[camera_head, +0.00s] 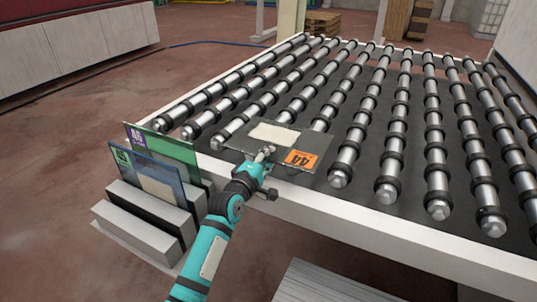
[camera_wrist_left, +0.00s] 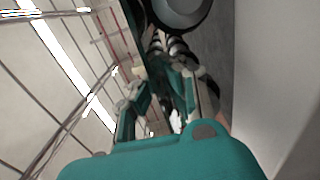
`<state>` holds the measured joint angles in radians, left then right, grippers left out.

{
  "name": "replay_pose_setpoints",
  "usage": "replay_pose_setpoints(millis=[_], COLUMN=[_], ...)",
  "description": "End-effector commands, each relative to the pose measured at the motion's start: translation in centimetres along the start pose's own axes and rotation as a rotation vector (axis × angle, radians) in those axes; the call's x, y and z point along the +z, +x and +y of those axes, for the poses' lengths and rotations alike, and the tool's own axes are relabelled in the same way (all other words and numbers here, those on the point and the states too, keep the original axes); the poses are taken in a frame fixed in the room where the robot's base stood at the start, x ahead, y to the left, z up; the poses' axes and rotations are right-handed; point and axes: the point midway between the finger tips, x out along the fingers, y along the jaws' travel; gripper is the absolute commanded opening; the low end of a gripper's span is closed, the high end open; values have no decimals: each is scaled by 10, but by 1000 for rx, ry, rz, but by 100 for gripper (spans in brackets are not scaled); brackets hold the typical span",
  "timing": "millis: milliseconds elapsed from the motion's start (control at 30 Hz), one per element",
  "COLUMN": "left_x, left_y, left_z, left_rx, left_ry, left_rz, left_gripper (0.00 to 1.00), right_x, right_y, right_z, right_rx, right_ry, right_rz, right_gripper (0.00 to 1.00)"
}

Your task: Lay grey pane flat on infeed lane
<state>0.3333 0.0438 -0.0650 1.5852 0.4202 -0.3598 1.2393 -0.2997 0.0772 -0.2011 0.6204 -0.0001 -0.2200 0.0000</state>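The grey pane (camera_head: 289,145) is a thin dark sheet with a pale patch and an orange label reading 44. It is at the near left end of the infeed lane (camera_head: 375,222), over the roller ends and close to the white front rail. It looks roughly level; I cannot tell whether it touches the rollers. My left gripper (camera_head: 265,154) is shut on the pane's near edge. In the left wrist view the gripper fingers (camera_wrist_left: 168,103) show close up, with the pane hard to make out. My right gripper is not in view.
A slotted rack (camera_head: 140,216) left of the lane holds a green-edged pane with a purple label (camera_head: 165,150) and a blue pane (camera_head: 150,180). The rollers to the right of the grey pane are clear. A grey ridged surface (camera_head: 325,284) is at the bottom.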

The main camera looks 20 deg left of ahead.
Motion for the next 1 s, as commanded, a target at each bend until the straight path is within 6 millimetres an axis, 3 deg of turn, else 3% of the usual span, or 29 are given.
replay_pose_setpoints(millis=[100,333,1000], left_x=[0,0,0], left_y=[0,0,0], left_z=[-1,-1,-3], left_rx=[2,1,-2], left_ry=[-1,0,0], left_rz=[-1,-1,0], left_gripper=[0,33,33], right_x=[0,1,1], right_y=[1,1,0], right_z=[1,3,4], right_rx=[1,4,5], right_ry=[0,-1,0], right_rz=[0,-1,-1], right_gripper=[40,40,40])
